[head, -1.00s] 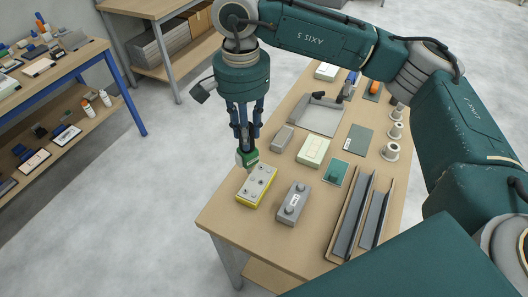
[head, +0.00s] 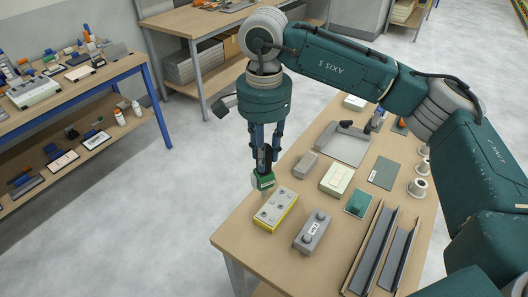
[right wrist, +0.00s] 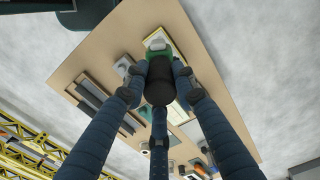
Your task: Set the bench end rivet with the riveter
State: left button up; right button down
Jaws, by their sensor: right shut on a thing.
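My right gripper (head: 263,158) points down over the near left edge of the bench (head: 236,237). It is shut on a tool with a dark round body and a green head, likely the riveter (head: 263,181). In the right wrist view the fingers close around the dark body of the riveter (right wrist: 159,85), with its green end away from me. My left gripper is not in view.
A grey block with two knobs (head: 312,232) lies right of the yellow-edged block. Dark rails (head: 375,248), a green plate (head: 358,203), a pale box (head: 337,179) and a grey tray (head: 343,145) fill the bench. A blue-legged table (head: 73,86) stands left, with open floor between.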

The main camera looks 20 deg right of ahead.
aim_at(264, 174)
notch_tip(264, 174, down, 5)
jog(key=b, duration=0.4)
jog(key=shift+f, duration=0.2)
jog(key=shift+f+b, duration=0.85)
jog(key=shift+b, duration=0.15)
jog(key=shift+b, duration=0.6)
dwell(0.6)
jog(key=shift+f+b, duration=0.95)
jog(key=shift+f, duration=0.2)
jog(key=shift+s+f, duration=0.1)
dwell(1.5)
